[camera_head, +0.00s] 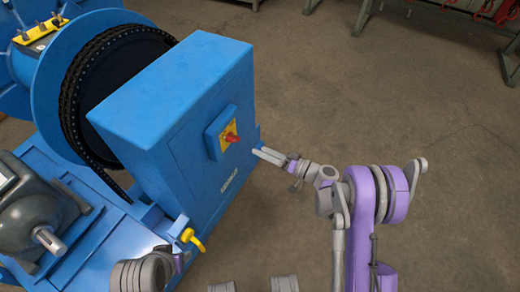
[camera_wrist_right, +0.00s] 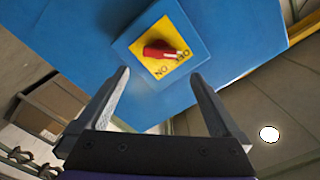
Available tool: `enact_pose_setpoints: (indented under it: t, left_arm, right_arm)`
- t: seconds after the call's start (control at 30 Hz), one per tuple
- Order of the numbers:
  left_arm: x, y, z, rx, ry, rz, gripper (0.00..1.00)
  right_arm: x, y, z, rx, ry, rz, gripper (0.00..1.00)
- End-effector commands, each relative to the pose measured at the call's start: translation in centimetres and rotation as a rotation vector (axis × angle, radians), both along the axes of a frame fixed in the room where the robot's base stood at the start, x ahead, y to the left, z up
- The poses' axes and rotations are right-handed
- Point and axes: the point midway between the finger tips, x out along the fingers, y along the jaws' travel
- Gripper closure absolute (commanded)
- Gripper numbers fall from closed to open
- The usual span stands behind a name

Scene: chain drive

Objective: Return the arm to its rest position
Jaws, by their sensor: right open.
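My right gripper (camera_head: 263,153) is open and empty beside the lower right edge of the blue cabinet (camera_head: 165,85). In the right wrist view its two fingers (camera_wrist_right: 160,75) are spread apart. A red rotary switch (camera_head: 231,138) on a yellow plate sits on the cabinet face. In the wrist view the red handle (camera_wrist_right: 160,49) shows beyond the fingertips, with a visible gap, and its pale tip lies near the OFF lettering. My right arm (camera_head: 360,215) reaches in from the bottom right. Part of my left arm (camera_head: 145,275) shows at the bottom; its fingers cannot be made out.
A large blue wheel with a dark chain (camera_head: 75,85) stands behind the cabinet. A grey motor (camera_head: 35,215) with a bare shaft is at the left. A yellow hook-shaped part (camera_head: 192,239) is at the cabinet's lower corner. The floor (camera_head: 390,100) to the right is clear.

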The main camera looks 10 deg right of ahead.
Motion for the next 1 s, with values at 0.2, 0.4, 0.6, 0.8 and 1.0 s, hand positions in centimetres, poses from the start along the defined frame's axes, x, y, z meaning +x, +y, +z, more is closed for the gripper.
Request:
enact_pose_setpoints:
  t: [0.2, 0.4, 0.6, 0.8, 1.0]
  left_arm:
    - [0.0, 0.0, 0.0, 0.000, 0.000, 0.000, 0.50]
    - [0.0, 0.0, 0.0, 0.000, 0.000, 0.000, 0.50]
    - [0.0, 0.0, 0.0, 0.000, 0.000, 0.000, 0.50]
    - [0.0, 0.0, 0.0, 0.000, 0.000, 0.000, 0.50]
    - [0.0, 0.0, 0.0, 0.000, 0.000, 0.000, 0.50]
  right_arm:
    - [0.0, 0.0, 0.0, 0.000, 0.000, 0.000, 0.00]
    - [0.0, 0.0, 0.0, -0.001, 0.001, 0.000, 0.00]
    - [-1.0, 1.1, 1.3, -0.067, 0.073, 0.022, 0.00]
    - [-5.1, 2.7, 3.7, -0.252, 0.262, 0.049, 0.00]
    - [-11.2, 2.5, 5.3, -0.458, 0.439, 0.025, 0.00]
